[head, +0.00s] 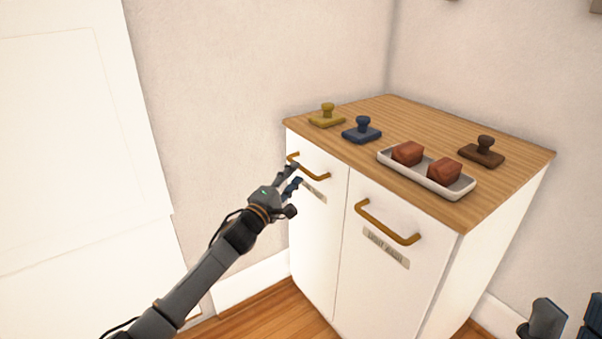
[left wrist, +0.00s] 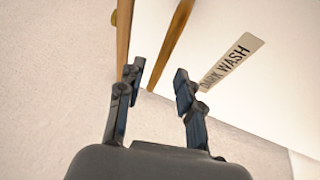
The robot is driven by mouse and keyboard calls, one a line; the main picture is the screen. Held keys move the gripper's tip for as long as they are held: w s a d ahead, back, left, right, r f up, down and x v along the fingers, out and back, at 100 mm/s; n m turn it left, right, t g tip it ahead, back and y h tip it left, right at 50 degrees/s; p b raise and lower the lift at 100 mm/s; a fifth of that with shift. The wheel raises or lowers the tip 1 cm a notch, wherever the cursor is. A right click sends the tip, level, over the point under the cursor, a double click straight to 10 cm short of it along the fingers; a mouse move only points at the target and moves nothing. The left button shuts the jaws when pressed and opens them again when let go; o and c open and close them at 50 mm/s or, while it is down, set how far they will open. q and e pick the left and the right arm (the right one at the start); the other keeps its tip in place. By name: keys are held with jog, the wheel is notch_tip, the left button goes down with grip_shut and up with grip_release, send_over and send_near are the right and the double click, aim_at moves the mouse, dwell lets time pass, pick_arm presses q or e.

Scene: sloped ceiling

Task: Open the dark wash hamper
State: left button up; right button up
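The dark wash hamper is the left door (head: 315,240) of a white cabinet. It looks shut, with a brass-coloured bar handle (head: 318,175) near its top. My left gripper (head: 295,178) is at this handle and partly covers it and the label in the head view. In the left wrist view the label (left wrist: 230,60) reads DARK WASH. There the two fingers are apart, and the handle (left wrist: 170,45) runs into the gap between them. I cannot tell whether they touch it. My right gripper (head: 565,320) shows only partly at the lower right corner, away from the cabinet.
The right door, with its handle (head: 388,225) and label (head: 386,248), stands beside it. The wooden top (head: 395,115) carries a yellow stamp (head: 326,118), a blue one (head: 361,132), a brown one (head: 481,152) and a white tray (head: 395,167) with two reddish-brown blocks. Walls stand behind.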

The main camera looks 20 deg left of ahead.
aim_at(301, 167)
pick_arm(q)
jog(key=shift+b+x, duration=0.55)
jog(key=shift+x, duration=1.6)
jog(key=shift+f, duration=0.1)
grip_shut()
